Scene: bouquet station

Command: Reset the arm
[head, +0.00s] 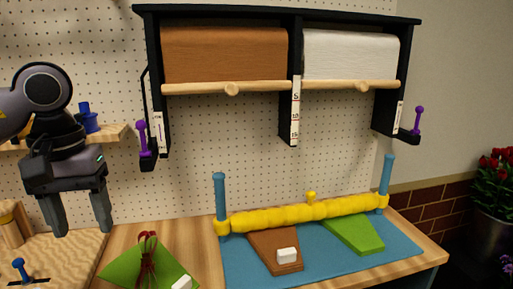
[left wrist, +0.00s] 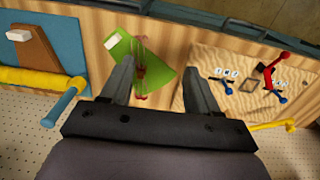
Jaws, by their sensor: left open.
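My left gripper (head: 78,218) hangs at the left of the head view, fingers pointing down and apart, with nothing between them. It also shows in the left wrist view (left wrist: 157,82), open above the wooden counter. A green wrapped piece (head: 128,272) with a dark red tie (head: 148,258) lies on the counter, to the right of and below the gripper. In the left wrist view the green piece (left wrist: 115,52) shows beyond and between the fingers, apart from them. My right gripper is in neither view.
A blue mat (head: 330,262) holds a brown wedge (head: 268,250), a green wedge (head: 355,236) and a yellow bar (head: 305,212) between blue posts. A dark rack with brown (head: 222,55) and white (head: 350,55) paper rolls hangs above. A wooden shelf (head: 108,137) is behind my left arm.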

